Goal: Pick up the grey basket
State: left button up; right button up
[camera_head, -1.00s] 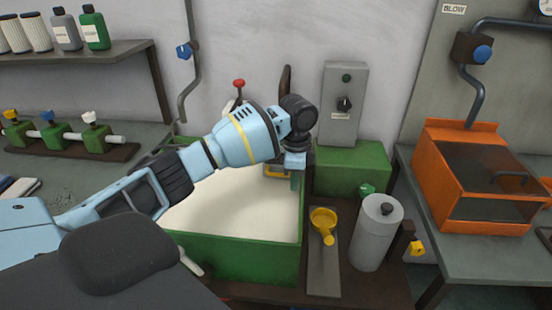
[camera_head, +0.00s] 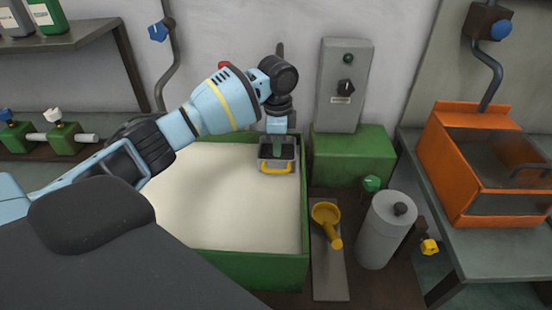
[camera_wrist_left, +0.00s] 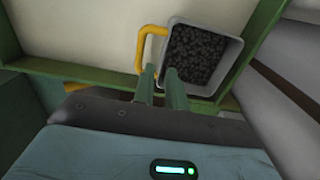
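The grey basket (camera_head: 291,165) has a yellow handle and dark granular contents. It sits at the back right corner of the green-rimmed tub of pale material. In the left wrist view the grey basket (camera_wrist_left: 231,70) is just beyond my fingers, with the handle on its left. My left gripper (camera_head: 277,146) points down at the basket. In the wrist view the left gripper (camera_wrist_left: 160,78) shows two green fingers with a gap between them, at the basket's lower left corner. I cannot tell whether they touch it. My right gripper is not in view.
The green tub (camera_head: 262,272) surrounds the pale material. To its right are a yellow ladle (camera_head: 326,215), a grey cylinder (camera_head: 385,230), and a green block (camera_head: 352,155) bearing a grey switch box (camera_head: 345,70). An orange cabinet (camera_head: 480,165) stands farther right.

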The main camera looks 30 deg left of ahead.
pick_arm(q)
jog(key=f, duration=0.2)
send_over(276, 178)
jog(key=shift+f, duration=2.75)
jog(key=shift+c, duration=0.2)
grip_shut()
jog(key=shift+r, duration=0.15)
